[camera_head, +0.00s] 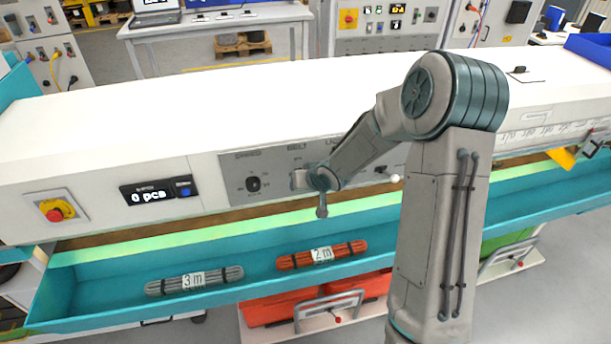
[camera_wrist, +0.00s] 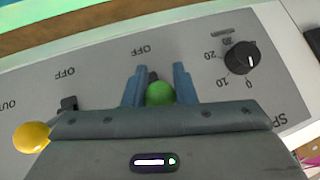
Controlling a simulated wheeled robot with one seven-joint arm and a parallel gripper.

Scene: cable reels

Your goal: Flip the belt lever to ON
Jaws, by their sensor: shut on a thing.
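The grey control panel (camera_head: 221,172) is on the front of the white machine, with SPEED and BELT labels readable. In the wrist view the panel appears upside down. The belt lever's green ball knob (camera_wrist: 160,94) sits between the two blue fingers of my gripper (camera_wrist: 158,86), which are shut on it. In the head view my gripper (camera_head: 298,179) is at the panel, right of the speed dial (camera_head: 253,184); the green knob is hidden there.
The speed dial also shows close to my gripper in the wrist view (camera_wrist: 242,57). A yellow-knobbed lever (camera_wrist: 31,137) is on the other side. A red emergency button (camera_head: 54,214) and counter display (camera_head: 150,195) are farther left. A teal trough (camera_head: 100,296) holding cable bundles runs below.

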